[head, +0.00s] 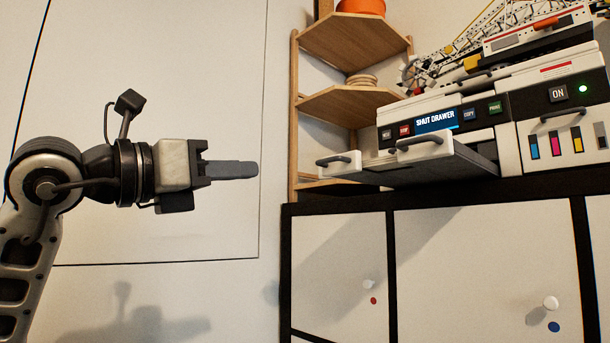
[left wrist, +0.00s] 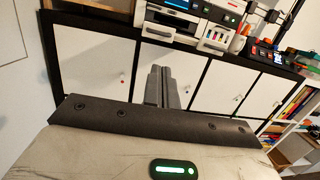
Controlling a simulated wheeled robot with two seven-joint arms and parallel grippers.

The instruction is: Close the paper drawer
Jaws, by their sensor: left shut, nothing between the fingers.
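The printer (head: 437,119) stands on top of the cabinet at the right of the head view. Its screen reads "SHUT DRAWER". Below the screen, the paper drawer (head: 478,160) sticks out towards me, dark-sided, with a pale front and a grey handle. A second pale piece with a grey handle (head: 338,160) juts out to its left; I cannot tell how the two join. My left gripper (head: 250,169) is shut and empty, left of the drawer and clearly apart from it. In the left wrist view, the left fingers (left wrist: 161,84) appear together below the printer (left wrist: 178,20). My right gripper is not in view.
The white cabinet (head: 340,245) has dark frame edges and small knobs. A wooden corner shelf (head: 345,40) rises behind the printer's left. A toy crane model (head: 500,30) lies on top of the printer. Open air lies between my left gripper and the drawer.

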